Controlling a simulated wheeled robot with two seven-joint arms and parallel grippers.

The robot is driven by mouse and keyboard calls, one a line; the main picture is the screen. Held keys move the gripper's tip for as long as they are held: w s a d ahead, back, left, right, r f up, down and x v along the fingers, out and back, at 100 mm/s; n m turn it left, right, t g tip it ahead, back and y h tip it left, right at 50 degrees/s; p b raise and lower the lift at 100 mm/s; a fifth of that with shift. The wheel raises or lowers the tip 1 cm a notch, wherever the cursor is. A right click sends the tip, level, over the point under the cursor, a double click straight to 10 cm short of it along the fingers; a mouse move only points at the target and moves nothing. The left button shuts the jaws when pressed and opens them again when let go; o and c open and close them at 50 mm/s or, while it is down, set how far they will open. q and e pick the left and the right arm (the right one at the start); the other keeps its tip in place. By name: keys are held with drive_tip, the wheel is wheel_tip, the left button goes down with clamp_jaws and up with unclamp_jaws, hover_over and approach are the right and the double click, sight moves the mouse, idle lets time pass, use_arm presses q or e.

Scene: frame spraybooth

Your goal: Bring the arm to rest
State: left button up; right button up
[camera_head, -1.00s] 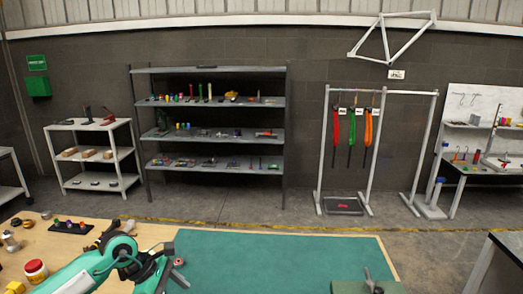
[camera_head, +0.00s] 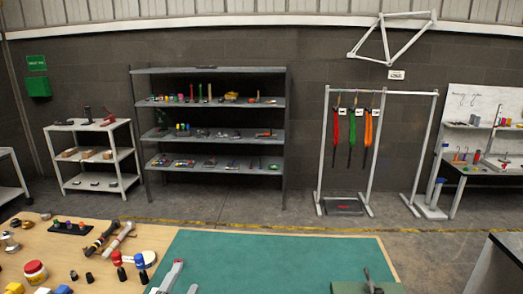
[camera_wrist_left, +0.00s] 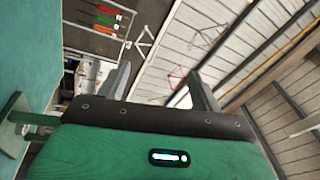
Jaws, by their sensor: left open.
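My left gripper (camera_head: 185,276) shows only as two pale grey fingers at the bottom edge of the head view, over the near left part of the green mat (camera_head: 270,255). The fingers are apart with nothing between them. In the left wrist view the gripper (camera_wrist_left: 163,82) also has its two fingers spread and empty. The rest of the left arm is out of the head view. My right gripper is not in view.
The wooden bench left of the mat holds hammers (camera_head: 120,238), a red-lidded jar (camera_head: 35,271), dark bottles and a white-and-blue roll (camera_head: 145,259). A green fixture (camera_head: 350,288) stands at the mat's near right. The mat's middle is clear. Shelves (camera_head: 210,137) stand beyond.

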use_arm(q)
drive_tip(key=s+a+f+n+g+y, duration=0.3)
drive_tip(key=s+f+n+g, duration=0.35)
drive_tip(key=s+f, duration=0.2)
drive_tip(key=s+a+f+n+g+y, duration=0.3)
drive_tip(key=s+a+f+n+g, duration=0.15)
drive_tip(key=s+f+n, duration=0.45)
drive_tip(key=s+d+f+g+h, duration=0.2)
drive_tip(key=s+f+g, duration=0.3)
drive_tip(key=s, duration=0.4)
wheel_tip(320, 180, down, 36)
drive_tip(key=g+b, duration=0.1)
drive_tip(key=b, duration=0.4)
drive_tip(key=s+a+f+b, duration=0.1)
drive_tip(key=s+f+b, duration=0.1)
drive_tip(key=s+f, duration=0.8)
drive_tip(key=s+a+f+g+b, duration=0.1)
drive_tip(key=s+a+f+b, duration=0.1)
drive_tip(key=s+f, duration=0.7)
wheel_tip(320, 180, down, 5)
drive_tip(key=shift+s+f+g+y+b, duration=0.15)
drive_tip(key=shift+s+g+y+b, duration=0.2)
drive_tip(key=shift+b, duration=0.2)
drive_tip(key=shift+a, duration=0.1)
